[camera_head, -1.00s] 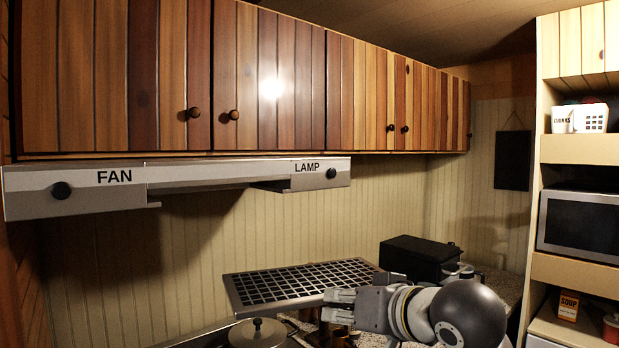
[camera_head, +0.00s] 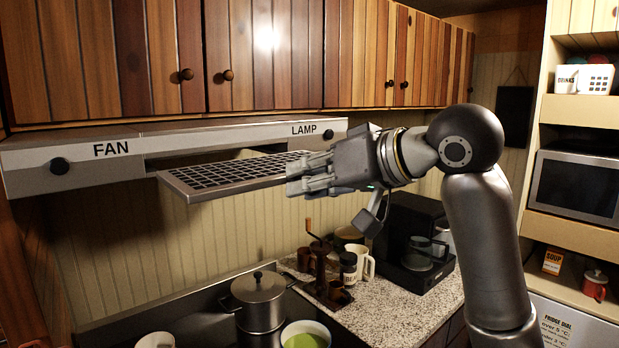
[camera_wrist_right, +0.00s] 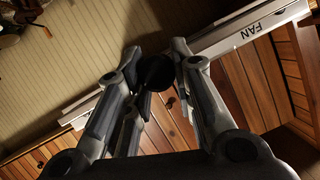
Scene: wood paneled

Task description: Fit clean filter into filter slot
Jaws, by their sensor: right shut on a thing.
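The filter (camera_head: 232,174), a flat dark grid in a metal frame, is in the head view just below and in front of the range hood. My right gripper (camera_head: 306,176) is shut on its right end and holds it roughly level. The filter slot (camera_head: 200,157) is the opening in the hood between the FAN part (camera_head: 108,165) and the LAMP part (camera_head: 318,130). The filter's back edge overlaps the slot in the picture; I cannot tell whether it touches the hood. In the right wrist view, the fingers (camera_wrist_right: 158,75) show, but the filter is not clearly visible. My left gripper is not in view.
Wooden cabinets (camera_head: 275,60) hang directly above the hood. Below are a lidded pot (camera_head: 258,300), a green-filled bowl (camera_head: 306,338), a grinder, a jar (camera_head: 348,270) and a white mug. A black coffee machine (camera_head: 405,235) stands behind my right arm.

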